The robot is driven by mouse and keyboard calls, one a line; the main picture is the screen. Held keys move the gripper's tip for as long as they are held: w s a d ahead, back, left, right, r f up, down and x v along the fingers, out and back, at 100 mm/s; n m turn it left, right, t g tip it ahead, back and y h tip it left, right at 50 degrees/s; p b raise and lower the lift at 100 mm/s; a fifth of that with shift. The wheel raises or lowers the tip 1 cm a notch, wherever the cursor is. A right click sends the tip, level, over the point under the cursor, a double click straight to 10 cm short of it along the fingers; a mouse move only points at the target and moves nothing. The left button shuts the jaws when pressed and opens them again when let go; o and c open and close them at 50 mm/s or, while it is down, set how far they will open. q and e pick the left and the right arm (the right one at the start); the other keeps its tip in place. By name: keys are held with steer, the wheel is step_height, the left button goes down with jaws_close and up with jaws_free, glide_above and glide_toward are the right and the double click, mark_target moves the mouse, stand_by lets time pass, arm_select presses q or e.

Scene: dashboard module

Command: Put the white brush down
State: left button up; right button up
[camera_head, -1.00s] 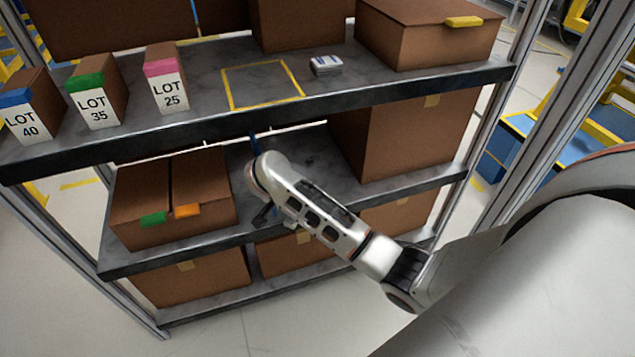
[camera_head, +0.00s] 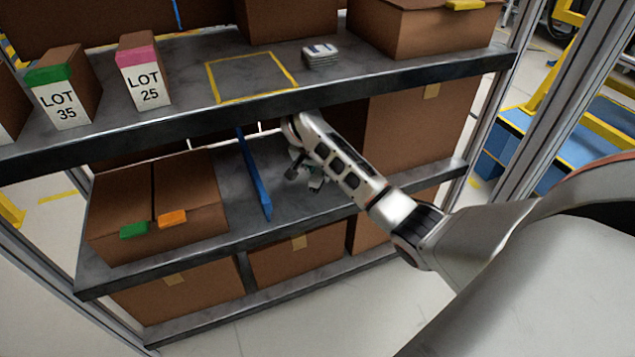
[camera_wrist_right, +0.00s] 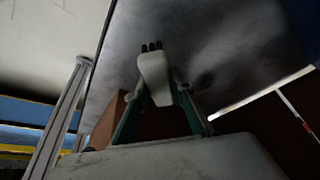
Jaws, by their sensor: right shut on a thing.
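My right gripper (camera_head: 306,178) is in the middle bay of the shelf rack, below the front edge of the upper shelf and right of the blue divider. In the right wrist view, my right gripper (camera_wrist_right: 160,92) is shut on the white brush (camera_wrist_right: 154,72), with a green-sided finger on each side of it. The brush's short black bristles point away from the gripper, towards a grey shelf surface. I cannot tell whether they touch it. In the head view the brush is too small and covered to make out clearly. My left gripper is not in view.
A blue divider (camera_head: 254,175) stands left of the gripper, beside brown boxes (camera_head: 155,205). A large brown box (camera_head: 420,130) is to the right. The upper shelf holds LOT boxes (camera_head: 143,75), an empty yellow-outlined square (camera_head: 252,77) and a small white stack (camera_head: 320,56).

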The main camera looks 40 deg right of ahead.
step_height(320, 180, down, 4)
steer(key=shift+s+r+b, duration=0.15)
steer(key=shift+r+b, duration=0.1)
steer(key=shift+b, duration=0.3)
steer(key=shift+r, duration=0.15)
steer(key=shift+c, duration=0.4)
steer(key=o, duration=1.1)
steer(key=shift+f, duration=0.25)
steer(key=shift+c, duration=0.2)
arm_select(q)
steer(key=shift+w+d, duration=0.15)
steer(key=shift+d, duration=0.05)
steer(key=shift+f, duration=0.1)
arm_select(e)
steer(key=shift+r, duration=0.1)
